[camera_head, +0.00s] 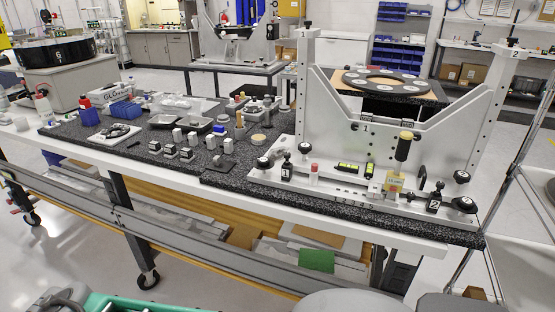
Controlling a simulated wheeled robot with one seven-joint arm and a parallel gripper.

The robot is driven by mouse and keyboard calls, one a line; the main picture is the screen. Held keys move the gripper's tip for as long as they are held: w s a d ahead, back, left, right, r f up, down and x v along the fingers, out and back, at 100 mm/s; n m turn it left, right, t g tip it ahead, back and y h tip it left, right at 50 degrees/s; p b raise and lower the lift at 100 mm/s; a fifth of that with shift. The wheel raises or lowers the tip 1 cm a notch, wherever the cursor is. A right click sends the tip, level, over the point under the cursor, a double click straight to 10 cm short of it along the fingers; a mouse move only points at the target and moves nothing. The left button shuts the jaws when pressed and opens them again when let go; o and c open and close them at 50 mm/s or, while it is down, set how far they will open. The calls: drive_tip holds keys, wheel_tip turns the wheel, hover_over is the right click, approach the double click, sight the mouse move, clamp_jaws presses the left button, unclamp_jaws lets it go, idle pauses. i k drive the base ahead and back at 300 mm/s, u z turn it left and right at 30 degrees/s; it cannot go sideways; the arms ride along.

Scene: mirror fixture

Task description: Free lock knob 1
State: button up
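The white mirror fixture (400,150) stands on the black speckled table top, with two tall uprights and a V-shaped plate. Black knobs sit along its base: one at the left end (263,163), one near the left upright (305,148), one at the right (462,177) and a flat one at the right corner (463,204). A black block marked 1 (286,170) stands at the left of the base, and one marked 2 (434,200) at the right. The left upright is marked 1, the right one 2. Which knob is lock knob 1 I cannot tell. My gripper is not in view.
Small grey blocks (185,153), trays (166,121) and blue bins (125,111) crowd the table's left half. The front table edge (330,226) is clear. A wire rack stands at the right.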

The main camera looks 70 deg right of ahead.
sight(262, 164)
drive_tip(key=u, duration=0.05)
drive_tip(key=k, duration=0.3)
drive_tip(key=z, duration=0.8)
drive_tip(key=i, duration=0.65)
drive_tip(key=u, duration=0.75)
